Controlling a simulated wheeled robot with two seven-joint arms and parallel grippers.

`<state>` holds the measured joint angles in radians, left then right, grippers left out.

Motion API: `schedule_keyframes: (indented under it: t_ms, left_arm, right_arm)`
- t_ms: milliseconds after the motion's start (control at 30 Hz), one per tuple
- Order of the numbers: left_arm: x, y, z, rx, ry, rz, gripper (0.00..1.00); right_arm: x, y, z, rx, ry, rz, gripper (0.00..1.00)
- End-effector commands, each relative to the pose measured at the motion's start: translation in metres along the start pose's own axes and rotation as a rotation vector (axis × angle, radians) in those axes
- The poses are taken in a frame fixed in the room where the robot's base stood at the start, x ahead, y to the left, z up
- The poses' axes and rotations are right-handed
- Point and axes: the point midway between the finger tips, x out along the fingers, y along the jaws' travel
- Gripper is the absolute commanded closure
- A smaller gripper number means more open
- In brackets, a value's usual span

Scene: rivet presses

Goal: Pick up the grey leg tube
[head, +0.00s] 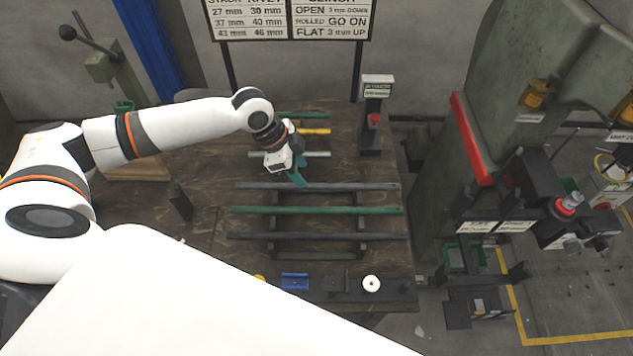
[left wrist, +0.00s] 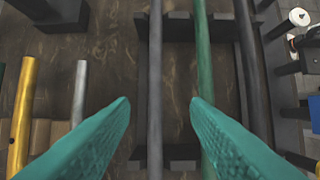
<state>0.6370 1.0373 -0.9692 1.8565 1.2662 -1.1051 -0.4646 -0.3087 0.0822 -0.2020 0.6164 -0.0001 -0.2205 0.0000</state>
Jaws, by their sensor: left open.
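The grey leg tube (head: 350,186) lies across the black rack on the table, the farthest of three long tubes. In the left wrist view the grey tube (left wrist: 155,80) runs lengthwise through the middle, between the teal fingertips. My left gripper (head: 298,178) is open and empty, at the far side of this tube, left of its middle. The left gripper's fingers (left wrist: 160,103) also show spread apart in the wrist view; I cannot tell their exact height above the tube. My right gripper is not in view.
A green tube (head: 330,210) and a dark tube (head: 320,236) lie parallel on the rack, nearer me. Short yellow (head: 315,131), green and silver tubes lie behind. A black stand (head: 371,130) rises at the back right; a large press (head: 470,140) stands right of the table.

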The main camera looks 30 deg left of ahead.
Motion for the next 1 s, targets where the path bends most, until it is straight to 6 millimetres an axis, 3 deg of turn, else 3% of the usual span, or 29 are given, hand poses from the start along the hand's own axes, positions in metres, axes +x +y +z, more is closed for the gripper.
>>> schedule_keyframes:
  t_ms: [233, 500, 800, 1000]
  left_arm:
    - [0.019, 0.001, 0.002, 0.000, 0.001, -0.002, 0.57]
    - [0.057, 0.003, 0.003, 0.000, 0.000, -0.001, 0.57]
    - [0.063, 0.003, 0.002, 0.001, 0.001, 0.001, 0.57]
    - [0.062, 0.003, 0.002, 0.001, 0.001, 0.001, 0.90]
  right_arm:
    - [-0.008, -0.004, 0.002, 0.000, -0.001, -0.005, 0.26]
    - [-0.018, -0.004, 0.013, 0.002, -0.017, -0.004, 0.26]
    - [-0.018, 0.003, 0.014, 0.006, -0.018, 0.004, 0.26]
    - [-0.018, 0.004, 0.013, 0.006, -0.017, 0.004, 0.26]
